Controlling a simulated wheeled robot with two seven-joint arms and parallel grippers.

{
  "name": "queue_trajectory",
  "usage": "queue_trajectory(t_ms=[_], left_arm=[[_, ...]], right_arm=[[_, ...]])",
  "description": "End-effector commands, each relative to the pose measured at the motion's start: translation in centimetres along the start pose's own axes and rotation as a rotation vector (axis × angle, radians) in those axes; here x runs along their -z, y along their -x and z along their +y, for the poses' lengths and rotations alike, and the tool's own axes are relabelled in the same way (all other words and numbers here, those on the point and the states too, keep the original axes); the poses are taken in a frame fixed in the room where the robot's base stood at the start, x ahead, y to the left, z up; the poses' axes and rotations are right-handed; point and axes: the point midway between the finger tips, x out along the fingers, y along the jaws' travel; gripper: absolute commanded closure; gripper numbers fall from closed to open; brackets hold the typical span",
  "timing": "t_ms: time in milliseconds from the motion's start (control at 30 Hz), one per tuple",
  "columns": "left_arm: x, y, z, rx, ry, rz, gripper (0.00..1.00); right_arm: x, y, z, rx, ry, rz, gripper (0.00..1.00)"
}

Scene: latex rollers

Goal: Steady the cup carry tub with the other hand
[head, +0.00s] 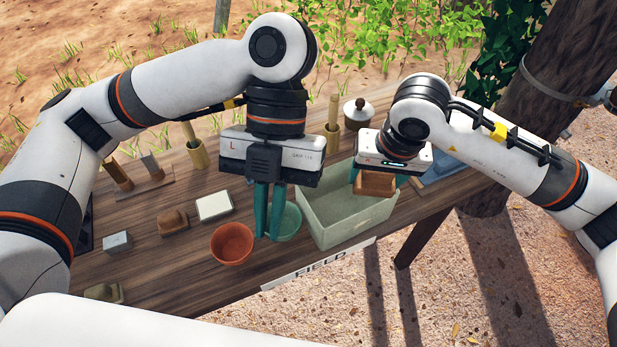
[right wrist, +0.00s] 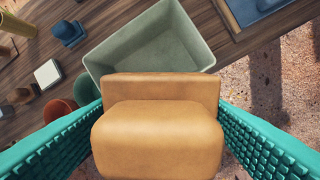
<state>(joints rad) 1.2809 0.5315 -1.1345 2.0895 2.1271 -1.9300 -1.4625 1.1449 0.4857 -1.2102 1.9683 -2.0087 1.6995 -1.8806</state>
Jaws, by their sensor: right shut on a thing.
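The pale green rectangular tub (head: 350,231) stands on the table right of centre; it also shows in the right wrist view (right wrist: 205,52), its visible floor empty. My right gripper (head: 377,182) is shut on a tan block with a stepped shape (head: 375,185), held over the tub's far part. The block fills the middle of the right wrist view (right wrist: 158,140). My left gripper (head: 268,236) points down left of the tub, between a red-brown cup (head: 232,245) and a green cup (head: 291,224). Its fingers are close together; whether they pinch the green cup's rim is unclear.
A white block (head: 214,206), a brown block (head: 172,222) and a grey block (head: 118,242) lie to the left. A lidded pot (head: 358,113) and a wooden holder (head: 331,135) stand behind the tub. A blue tray (head: 440,168) is at right. The FIELD label marks the front edge.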

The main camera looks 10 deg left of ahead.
Motion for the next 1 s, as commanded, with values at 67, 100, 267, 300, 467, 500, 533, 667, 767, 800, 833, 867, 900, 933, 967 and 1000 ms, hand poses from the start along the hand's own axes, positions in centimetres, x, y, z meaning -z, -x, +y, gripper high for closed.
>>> queue_trajectory(t_ms=[67, 100, 267, 300, 467, 500, 533, 667, 767, 800, 833, 867, 900, 933, 967, 1000], left_arm=[[2.8, -0.6, 0.8, -0.034, 0.085, 0.061, 0.91], [4.4, -0.8, 1.2, -0.053, 0.136, 0.099, 0.91], [11.4, -1.8, 2.2, -0.123, 0.350, 0.271, 0.91], [13.0, -2.0, 2.2, -0.136, 0.399, 0.311, 0.91], [18.2, -2.7, 1.9, -0.173, 0.559, 0.455, 0.91], [19.1, -2.8, 1.7, -0.179, 0.588, 0.484, 0.91], [19.8, -2.8, 1.6, -0.182, 0.608, 0.502, 0.91], [21.5, -3.0, 1.2, -0.191, 0.660, 0.558, 0.91], [22.1, -3.2, 1.1, -0.194, 0.676, 0.575, 0.91], [22.4, -3.5, 1.1, -0.194, 0.678, 0.577, 0.91], [22.5, -3.7, 1.1, -0.194, 0.679, 0.577, 0.91], [22.7, -4.0, 1.1, -0.193, 0.679, 0.576, 0.91], [23.0, -4.5, 1.1, -0.193, 0.679, 0.576, 0.91], [23.2, -4.8, 1.1, -0.194, 0.679, 0.576, 0.91], [23.5, -5.3, 1.0, -0.192, 0.679, 0.576, 0.91], [23.9, -6.0, 1.0, -0.192, 0.680, 0.574, 0.91]], right_arm=[[0.0, 0.0, 0.0, 0.000, 0.000, 0.000, 0.57], [0.0, 0.0, 0.0, 0.000, 0.000, 0.000, 0.57], [0.0, 0.0, 0.0, 0.000, 0.000, 0.000, 0.57], [0.0, 0.0, 0.0, 0.000, 0.000, 0.000, 0.57], [0.0, 0.0, 0.0, 0.000, 0.000, 0.000, 0.57], [0.0, 0.0, 0.0, 0.000, 0.000, 0.000, 0.57], [0.0, 0.0, 0.0, 0.000, 0.000, 0.000, 0.57], [0.0, 0.0, 0.0, 0.000, 0.000, 0.000, 0.57], [0.0, 0.0, 0.0, 0.000, 0.000, 0.000, 0.57], [0.0, 0.0, 0.0, 0.000, 0.000, 0.000, 0.57], [0.0, 0.0, 0.0, 0.000, 0.000, 0.000, 0.57], [0.0, 0.0, 0.0, 0.000, 0.000, 0.000, 0.57], [0.0, 0.0, 0.0, 0.000, 0.000, 0.000, 0.57], [0.0, 0.0, 0.0, 0.000, 0.000, 0.000, 0.57], [0.0, 0.0, 0.0, 0.000, 0.000, 0.000, 0.57], [0.0, 0.0, 0.0, 0.000, 0.000, 0.000, 0.57]])
